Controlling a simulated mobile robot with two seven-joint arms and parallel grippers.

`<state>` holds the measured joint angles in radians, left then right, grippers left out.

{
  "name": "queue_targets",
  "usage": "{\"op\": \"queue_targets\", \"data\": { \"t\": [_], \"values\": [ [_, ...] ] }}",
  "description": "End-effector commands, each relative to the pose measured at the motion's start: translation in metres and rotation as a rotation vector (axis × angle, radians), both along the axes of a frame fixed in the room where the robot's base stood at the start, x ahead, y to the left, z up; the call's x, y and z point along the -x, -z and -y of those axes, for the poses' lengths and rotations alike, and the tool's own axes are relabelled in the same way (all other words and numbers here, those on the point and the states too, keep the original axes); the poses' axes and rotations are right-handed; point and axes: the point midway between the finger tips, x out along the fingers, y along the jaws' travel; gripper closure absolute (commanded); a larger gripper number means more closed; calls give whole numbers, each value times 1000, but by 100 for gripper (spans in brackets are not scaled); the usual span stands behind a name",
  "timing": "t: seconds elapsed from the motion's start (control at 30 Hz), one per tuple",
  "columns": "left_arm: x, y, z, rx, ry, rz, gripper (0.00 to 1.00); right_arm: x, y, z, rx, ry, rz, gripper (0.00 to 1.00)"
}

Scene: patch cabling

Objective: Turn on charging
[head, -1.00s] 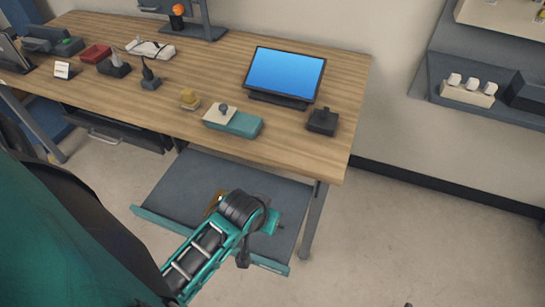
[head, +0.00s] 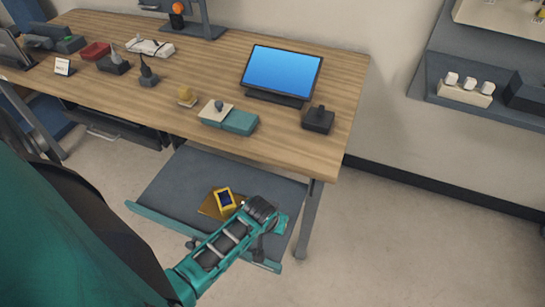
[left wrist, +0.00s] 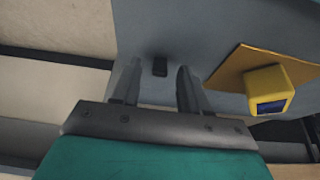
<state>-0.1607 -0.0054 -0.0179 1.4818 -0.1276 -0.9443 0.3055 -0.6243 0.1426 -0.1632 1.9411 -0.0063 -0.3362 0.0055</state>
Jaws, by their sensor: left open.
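A yellow device with a dark blue screen (head: 224,199) rests on a flat yellow-brown plate (head: 208,209) on the grey tray (head: 180,172) below the desk. The device (left wrist: 268,88) and plate (left wrist: 240,60) also show at the right of the left wrist view. My left gripper (left wrist: 157,72) is open and empty, its two fingers over the grey surface, left of the device. In the head view my left wrist is right of the device, and the fingers are mostly hidden. My right gripper is not in view.
The wooden desk (head: 210,75) stands above and behind the tray. It bears a blue-screened tablet (head: 283,72), a black block (head: 318,120), a teal box (head: 240,122) and several smaller items. A desk leg (head: 309,220) stands at the tray's right. Floor further right is clear.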

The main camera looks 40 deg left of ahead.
Motion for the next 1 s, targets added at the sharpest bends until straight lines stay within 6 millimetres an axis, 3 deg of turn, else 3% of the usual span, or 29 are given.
{"op": "queue_targets", "data": {
  "t": [0.4, 0.87, 1.0],
  "values": [
    [-3, 7, -1, 0, -1, 1, 56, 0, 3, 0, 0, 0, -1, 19],
    [-3, 7, -1, 0, -1, 1, 100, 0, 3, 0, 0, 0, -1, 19],
    [-3, 7, -1, 1, 0, 1, 100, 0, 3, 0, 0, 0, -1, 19]
  ]
}}
